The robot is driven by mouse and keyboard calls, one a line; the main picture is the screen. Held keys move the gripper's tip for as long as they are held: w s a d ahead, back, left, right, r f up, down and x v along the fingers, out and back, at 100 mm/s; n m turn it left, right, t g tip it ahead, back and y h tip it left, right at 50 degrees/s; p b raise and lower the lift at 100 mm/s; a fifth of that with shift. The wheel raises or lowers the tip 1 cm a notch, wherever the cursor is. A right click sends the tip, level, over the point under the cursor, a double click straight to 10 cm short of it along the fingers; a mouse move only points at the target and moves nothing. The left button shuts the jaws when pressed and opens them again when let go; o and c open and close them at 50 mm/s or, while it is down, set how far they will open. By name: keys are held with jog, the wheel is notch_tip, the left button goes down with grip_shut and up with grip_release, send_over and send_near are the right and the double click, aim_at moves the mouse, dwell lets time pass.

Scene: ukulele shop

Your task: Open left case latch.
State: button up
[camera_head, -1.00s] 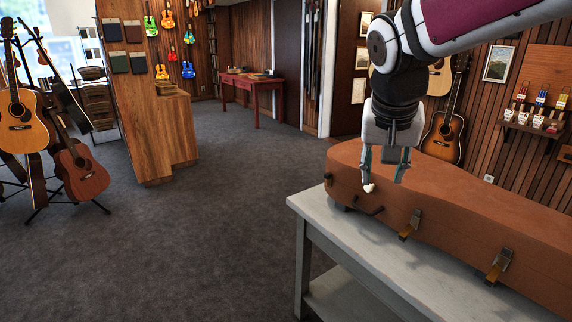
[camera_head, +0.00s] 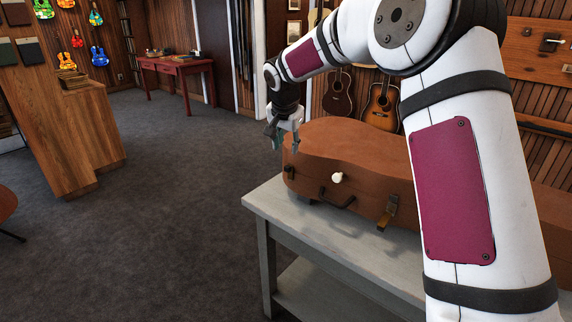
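The brown guitar case (camera_head: 345,150) lies on the grey table, with its latched side facing the front left. The left case latch (camera_head: 289,172) is small and dark at the case's left end; I cannot tell whether it is open. A brass-coloured latch (camera_head: 387,213) sits farther right, and a dark carry handle (camera_head: 337,201) lies between them. My gripper (camera_head: 284,150) is above and just behind the left latch, close to the case's left end. Its fingers look apart with nothing between them. Whether it touches the case is unclear.
A small white round thing (camera_head: 337,177) shows against the case side above the handle. My arm hides the case's right part. The grey table (camera_head: 272,206) has bare top at its left front. Guitars (camera_head: 381,106) hang behind. Carpet is clear at left.

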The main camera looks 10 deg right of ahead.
aim_at(287, 167)
jog(key=x, duration=1.1)
jog(key=shift+f, duration=0.1)
jog(key=shift+s, duration=0.1)
grip_shut()
